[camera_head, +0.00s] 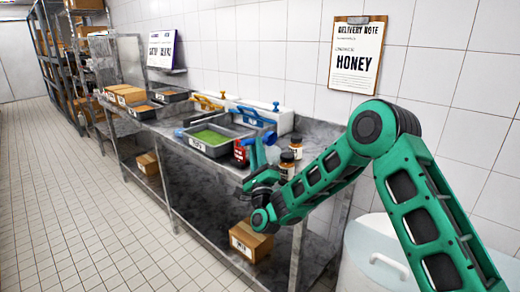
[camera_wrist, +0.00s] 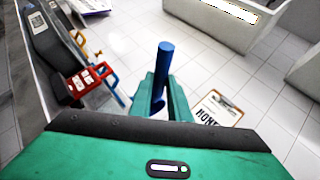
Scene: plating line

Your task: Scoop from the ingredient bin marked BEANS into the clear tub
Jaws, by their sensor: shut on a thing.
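My gripper (camera_head: 262,160) is raised near the front right of the steel counter. It is shut on a blue handle (camera_wrist: 162,72), which stands up between the fingers in the wrist view; a blue piece (camera_head: 270,138) also shows at the gripper in the head view. It looks like a scoop handle, but its bowl is not clearly seen. A grey bin with green contents (camera_head: 187,141) sits on the counter left of my gripper; its label is too small to read. Further bins with orange contents (camera_head: 172,95) stand farther back. I cannot make out a clear tub.
Two dark-lidded jars (camera_head: 287,160) and a red object (camera_head: 241,152) stand close to my gripper. White containers (camera_head: 272,120) stand against the wall. A HONEY delivery note (camera_head: 358,54) hangs above. Cardboard boxes (camera_head: 251,240) sit on the lower shelf. The aisle floor at left is clear.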

